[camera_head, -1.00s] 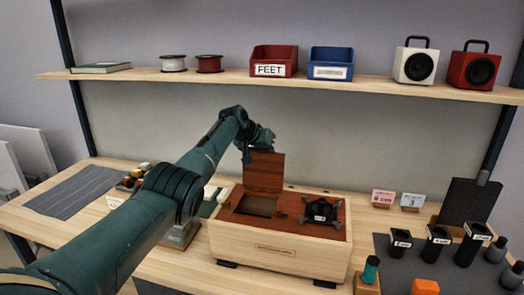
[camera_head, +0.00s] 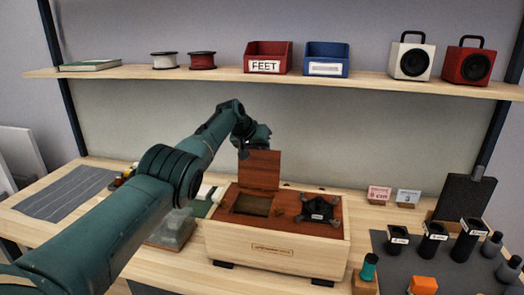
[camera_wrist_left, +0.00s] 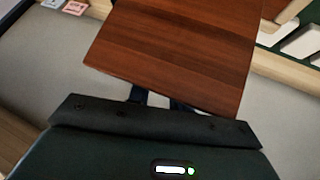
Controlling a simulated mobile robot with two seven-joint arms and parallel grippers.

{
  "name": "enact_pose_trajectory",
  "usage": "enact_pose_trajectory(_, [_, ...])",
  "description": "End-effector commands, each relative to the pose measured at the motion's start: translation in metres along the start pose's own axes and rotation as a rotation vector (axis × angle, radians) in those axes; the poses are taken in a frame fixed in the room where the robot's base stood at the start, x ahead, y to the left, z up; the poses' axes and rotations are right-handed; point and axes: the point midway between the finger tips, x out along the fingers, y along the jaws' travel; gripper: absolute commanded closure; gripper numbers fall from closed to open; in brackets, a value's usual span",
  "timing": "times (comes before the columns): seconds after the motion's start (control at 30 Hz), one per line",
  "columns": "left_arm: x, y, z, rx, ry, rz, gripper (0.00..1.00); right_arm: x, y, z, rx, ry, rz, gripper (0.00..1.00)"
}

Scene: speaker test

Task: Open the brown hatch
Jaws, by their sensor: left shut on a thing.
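The brown hatch (camera_head: 260,170) stands about upright at the back of a square opening (camera_head: 252,205) in the top of a pale wooden box (camera_head: 285,255). My left gripper (camera_head: 245,152) is at the hatch's upper left edge in the head view. In the left wrist view, the hatch's wood-grained panel (camera_wrist_left: 175,50) fills the upper middle, and the dark fingers of my left gripper (camera_wrist_left: 155,98) meet its edge. The gripper is shut on the hatch; the fingertips are mostly hidden behind the panel. My right gripper is in neither view.
A black four-armed part (camera_head: 318,208) sits on the box top, right of the opening. A grey mat (camera_head: 400,265) with black holders lies to the right. A shelf (camera_head: 200,75) with bins, spools and speakers runs above. My left arm covers the table's left front.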

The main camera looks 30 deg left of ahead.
Motion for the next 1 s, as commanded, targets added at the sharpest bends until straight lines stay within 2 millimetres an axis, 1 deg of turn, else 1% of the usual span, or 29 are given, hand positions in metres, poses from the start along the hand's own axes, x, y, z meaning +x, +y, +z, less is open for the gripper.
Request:
enact_pose_trajectory(0.03, [0.006,-0.004,0.011,-0.003,-0.029,-0.004,1.00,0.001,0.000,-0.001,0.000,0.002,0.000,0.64])
enact_pose_trajectory(0.13, [0.006,-0.004,0.011,-0.003,-0.029,-0.004,1.00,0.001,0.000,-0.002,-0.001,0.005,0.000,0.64])
enact_pose_trajectory(0.17, [0.006,-0.004,0.011,-0.003,-0.029,-0.004,0.78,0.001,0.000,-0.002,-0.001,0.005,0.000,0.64])
enact_pose_trajectory(0.37, [0.006,-0.003,0.011,-0.003,-0.028,-0.003,0.62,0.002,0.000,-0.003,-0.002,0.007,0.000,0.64])
enact_pose_trajectory(0.77, [0.006,-0.002,0.010,-0.004,-0.026,-0.001,0.62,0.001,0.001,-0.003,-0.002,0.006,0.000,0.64])
enact_pose_trajectory(0.87, [0.003,-0.002,0.009,-0.005,-0.025,0.000,0.62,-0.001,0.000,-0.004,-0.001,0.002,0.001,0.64])
enact_pose_trajectory(1.0, [-0.006,-0.003,0.005,-0.004,-0.021,0.000,0.62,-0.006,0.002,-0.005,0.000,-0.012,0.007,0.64])
